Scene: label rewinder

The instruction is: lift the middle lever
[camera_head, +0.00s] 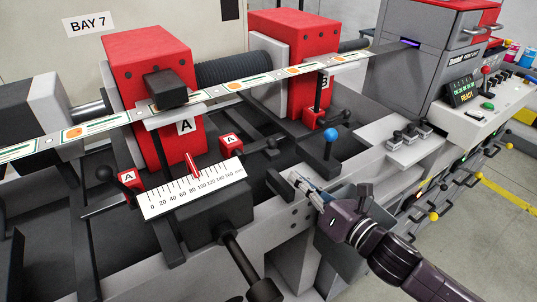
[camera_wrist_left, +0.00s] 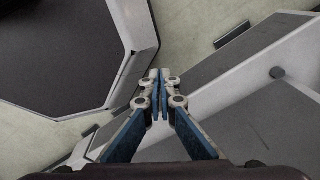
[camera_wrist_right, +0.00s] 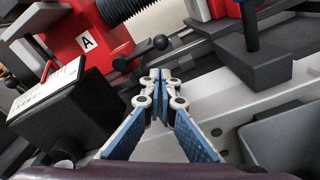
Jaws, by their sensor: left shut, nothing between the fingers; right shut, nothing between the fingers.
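Several levers show in the head view, and I cannot tell for sure which is the middle one. A short lever with a blue ball (camera_head: 331,134) stands upright on the frame, right of centre. A black-balled lever (camera_head: 105,175) is at the left by a red A block. My right gripper (camera_head: 298,181) is shut and empty over the grey front rail, left of and below the blue-balled lever, apart from it. The right wrist view shows the gripper (camera_wrist_right: 160,76) near a dark post (camera_wrist_right: 251,28). My left gripper (camera_wrist_left: 160,77) is shut and empty in its wrist view.
A white scale plate (camera_head: 193,187) on a dark block lies left of my right gripper. A control panel (camera_head: 466,95) stands at the right.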

